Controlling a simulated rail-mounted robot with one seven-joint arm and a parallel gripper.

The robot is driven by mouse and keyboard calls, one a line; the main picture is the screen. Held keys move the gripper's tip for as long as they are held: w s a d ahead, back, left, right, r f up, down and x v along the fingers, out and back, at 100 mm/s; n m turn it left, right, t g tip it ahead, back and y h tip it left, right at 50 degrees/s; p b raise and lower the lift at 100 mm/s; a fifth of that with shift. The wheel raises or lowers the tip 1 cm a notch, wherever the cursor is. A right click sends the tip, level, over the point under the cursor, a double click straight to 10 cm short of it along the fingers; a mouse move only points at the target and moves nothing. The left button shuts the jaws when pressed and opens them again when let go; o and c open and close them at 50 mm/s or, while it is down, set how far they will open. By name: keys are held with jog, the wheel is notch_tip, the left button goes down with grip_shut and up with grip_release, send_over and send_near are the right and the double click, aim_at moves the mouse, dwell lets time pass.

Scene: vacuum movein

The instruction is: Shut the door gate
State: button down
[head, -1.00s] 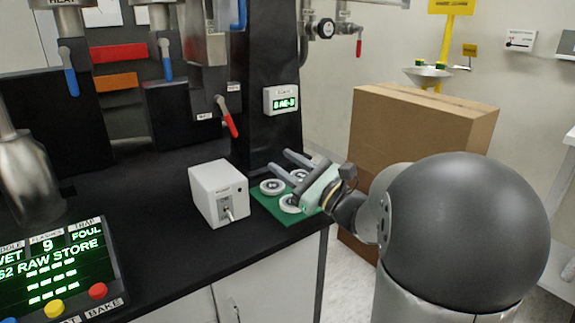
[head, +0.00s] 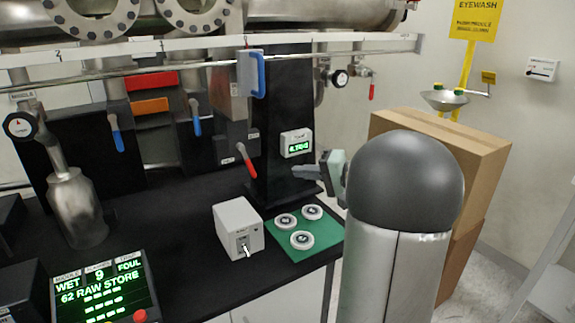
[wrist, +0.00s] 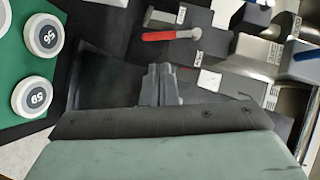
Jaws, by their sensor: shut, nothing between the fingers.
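No readable label marks a door gate, so I cannot tell which part it is. A blue handle (head: 258,73) sits on a grey block at the front rail. A red lever (head: 246,162) hangs left of the black column; it also shows in the wrist view (wrist: 172,35). Blue levers (head: 195,118) and (head: 117,135) hang further left. My gripper (head: 297,171) is in front of the column, right of the red lever and apart from it. In the wrist view its fingers (wrist: 158,72) are together and empty.
A green mat (head: 322,236) with three white discs (head: 302,240) lies below my gripper. A white box (head: 238,228) stands beside it. A small display (head: 296,143) is on the column (head: 278,110). The metal rail (head: 190,64) crosses above. A cardboard box (head: 485,180) stands right.

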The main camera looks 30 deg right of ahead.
aim_at(253, 169)
jog(key=p+x, duration=0.1)
jog(key=x, duration=1.1)
jog(key=shift+p, duration=0.35)
jog(key=shift+a, duration=0.1)
